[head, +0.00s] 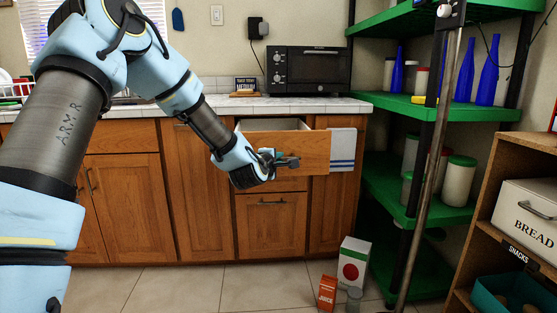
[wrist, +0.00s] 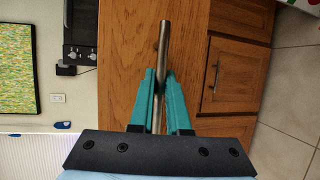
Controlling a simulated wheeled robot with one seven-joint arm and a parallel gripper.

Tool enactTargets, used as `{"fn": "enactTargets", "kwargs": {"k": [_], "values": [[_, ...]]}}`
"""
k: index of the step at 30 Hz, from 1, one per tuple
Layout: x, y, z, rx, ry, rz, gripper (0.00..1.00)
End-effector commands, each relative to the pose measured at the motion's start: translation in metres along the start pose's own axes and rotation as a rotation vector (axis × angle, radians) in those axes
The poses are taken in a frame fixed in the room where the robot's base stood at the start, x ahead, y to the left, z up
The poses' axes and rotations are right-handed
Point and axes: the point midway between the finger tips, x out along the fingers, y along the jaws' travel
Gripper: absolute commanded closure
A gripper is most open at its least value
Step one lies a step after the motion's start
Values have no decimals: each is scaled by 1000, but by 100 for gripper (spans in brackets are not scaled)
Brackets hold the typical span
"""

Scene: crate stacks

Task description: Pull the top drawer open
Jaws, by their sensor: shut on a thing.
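The top drawer (head: 314,152) is a wooden drawer under the counter, pulled out some way, with its open top and inside edge showing. Its front fills the middle of the wrist view (wrist: 185,60). My gripper (head: 277,160) is at the drawer front, shut on the metal bar handle (wrist: 164,42). In the wrist view the two teal fingers (wrist: 160,85) stand on either side of the bar. Part of the handle is hidden by the fingers, and my arm covers the drawer's left part in the head view.
A towel (head: 342,150) hangs right of the drawer. A lower drawer (head: 270,222) is closed below. A green shelf (head: 400,205) with a metal pole (head: 443,130) stands to the right. A juice carton (head: 327,293), a white box (head: 354,262) and a can are on the floor.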

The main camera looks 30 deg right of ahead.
Motion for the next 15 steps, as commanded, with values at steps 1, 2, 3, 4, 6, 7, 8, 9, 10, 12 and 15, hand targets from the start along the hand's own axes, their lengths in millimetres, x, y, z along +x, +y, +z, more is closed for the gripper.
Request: {"fn": "enactTargets", "kwargs": {"k": [1,2,3,4,6,7,8,9,10,12,15], "values": [[0,-1,-1,-1,2,-2,100],[0,-1,-1,-1,2,-2,100],[-1,-1,-1,-1,2,-2,100],[-1,-1,-1,-1,2,-2,100],[0,-1,-1,-1,2,-2,100],[0,-1,-1,-1,2,-2,100],[0,-1,-1,-1,2,-2,100],[0,-1,-1,-1,2,-2,100],[0,-1,-1,-1,2,-2,100],[0,-1,-1,-1,2,-2,79],[0,-1,-1,-1,1,-1,67]]}}
